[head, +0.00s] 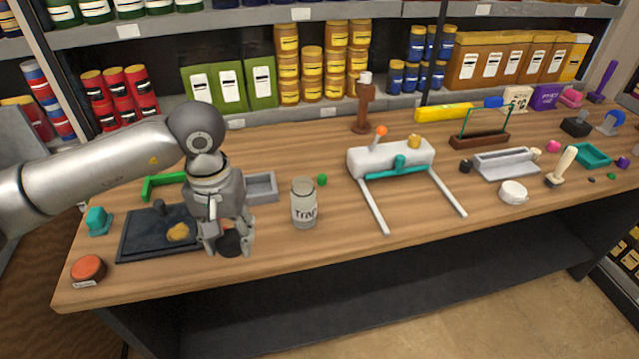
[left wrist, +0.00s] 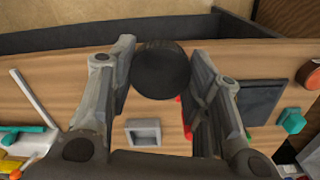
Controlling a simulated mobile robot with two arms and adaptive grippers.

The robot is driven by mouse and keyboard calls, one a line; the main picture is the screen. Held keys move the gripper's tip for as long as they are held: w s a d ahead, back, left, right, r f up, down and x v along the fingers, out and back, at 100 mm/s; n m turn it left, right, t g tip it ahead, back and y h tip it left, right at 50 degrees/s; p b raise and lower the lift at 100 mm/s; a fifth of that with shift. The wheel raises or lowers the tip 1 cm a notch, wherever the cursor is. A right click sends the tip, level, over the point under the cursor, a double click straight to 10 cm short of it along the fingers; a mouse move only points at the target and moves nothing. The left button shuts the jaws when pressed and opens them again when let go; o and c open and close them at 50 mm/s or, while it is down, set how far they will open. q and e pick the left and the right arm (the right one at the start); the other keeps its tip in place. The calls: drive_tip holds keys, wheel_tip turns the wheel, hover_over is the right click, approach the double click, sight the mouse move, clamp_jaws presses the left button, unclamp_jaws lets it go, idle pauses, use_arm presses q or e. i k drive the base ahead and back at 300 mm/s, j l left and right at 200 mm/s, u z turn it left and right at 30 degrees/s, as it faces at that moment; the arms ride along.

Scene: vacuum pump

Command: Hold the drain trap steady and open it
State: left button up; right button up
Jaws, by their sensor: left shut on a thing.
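The drain trap (head: 304,205) is a pale, see-through jar with a "Trap" label. It stands upright near the front of the bench in the head view. I cannot tell whether its top is closed. My left gripper (head: 229,249) points down at the bench's front, left of the jar and apart from it. It is shut on a black round thing (left wrist: 160,72), which sits between the fingers in the left wrist view. The same black thing (head: 229,242) shows partly behind the fingers in the head view. My right gripper is in neither view.
A dark tray (head: 140,240) lies left of my left gripper, with an orange-red round thing (head: 88,269) near the corner. A grey bin (head: 262,187) and green ball (head: 321,180) are behind the jar. The white pump (head: 390,160) stands to its right. Bench in front is clear.

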sight(302, 193)
drive_tip(key=i+l+z, duration=0.2)
drive_tip(key=i+l, duration=0.3)
drive_tip(key=i+l+z, duration=0.15)
drive_tip(key=i+l, duration=0.35)
drive_tip(key=i+l+z, duration=0.2)
drive_tip(key=i+l, duration=0.15)
drive_tip(key=i, duration=0.25)
